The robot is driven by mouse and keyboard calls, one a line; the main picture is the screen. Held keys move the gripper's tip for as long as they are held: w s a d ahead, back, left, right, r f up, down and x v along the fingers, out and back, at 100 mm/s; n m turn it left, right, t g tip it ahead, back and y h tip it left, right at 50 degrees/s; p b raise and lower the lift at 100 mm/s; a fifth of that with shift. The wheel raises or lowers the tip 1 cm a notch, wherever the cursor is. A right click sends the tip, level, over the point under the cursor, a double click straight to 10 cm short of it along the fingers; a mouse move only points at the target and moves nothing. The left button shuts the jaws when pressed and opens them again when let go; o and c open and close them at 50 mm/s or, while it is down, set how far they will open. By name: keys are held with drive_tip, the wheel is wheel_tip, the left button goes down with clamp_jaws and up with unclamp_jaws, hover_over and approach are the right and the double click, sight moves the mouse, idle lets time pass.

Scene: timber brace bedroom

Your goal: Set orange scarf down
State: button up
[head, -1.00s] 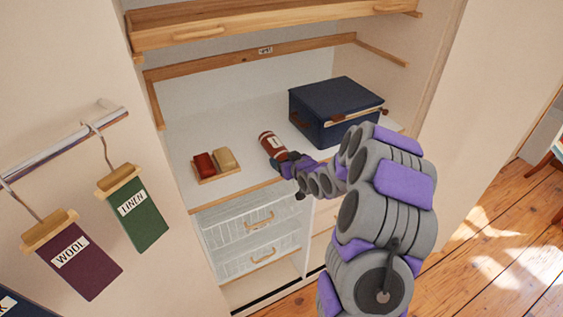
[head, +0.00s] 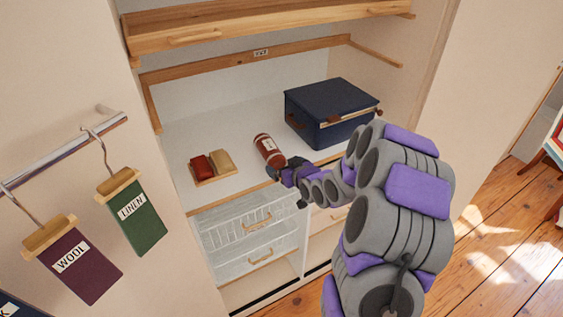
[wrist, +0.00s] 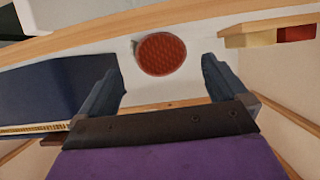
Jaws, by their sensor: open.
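The scarf is a rolled, rust-red knit bundle (head: 267,150) with a white label band. It lies on the white shelf (head: 240,123) between the small tray and the navy box. In the wrist view its round ribbed end (wrist: 161,54) shows beyond and between my fingertips, with gaps on both sides. My gripper (head: 280,171) is at the shelf's front edge, just in front of the scarf's near end. In the wrist view my gripper (wrist: 160,72) has its two fingers wide apart with nothing held. The scarf's far end is hidden in the wrist view.
A navy lidded box (head: 332,110) stands right of the scarf. A small wooden tray (head: 213,180) with red and tan rolls is at its left. Wire drawers (head: 255,240) sit below the shelf. A wooden pull-out shelf (head: 260,30) overhangs above. Hanging labelled cloths (head: 130,215) are at left.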

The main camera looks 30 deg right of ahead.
drive_tip(key=s+a+r+g, duration=0.3)
drive_tip(key=s+a+g, duration=0.2)
drive_tip(key=s, duration=0.9)
drive_tip(key=s+a+r+g, duration=0.4)
drive_tip(key=s+a, duration=0.4)
drive_tip(key=s, duration=0.7)
drive_tip(key=s+a+r+g, duration=0.4)
drive_tip(key=s+a+g, duration=0.2)
drive_tip(key=s, duration=0.9)
drive_tip(key=shift+a+p, duration=0.4)
drive_tip(key=shift+a, duration=0.35)
drive_tip(key=shift+d, duration=0.1)
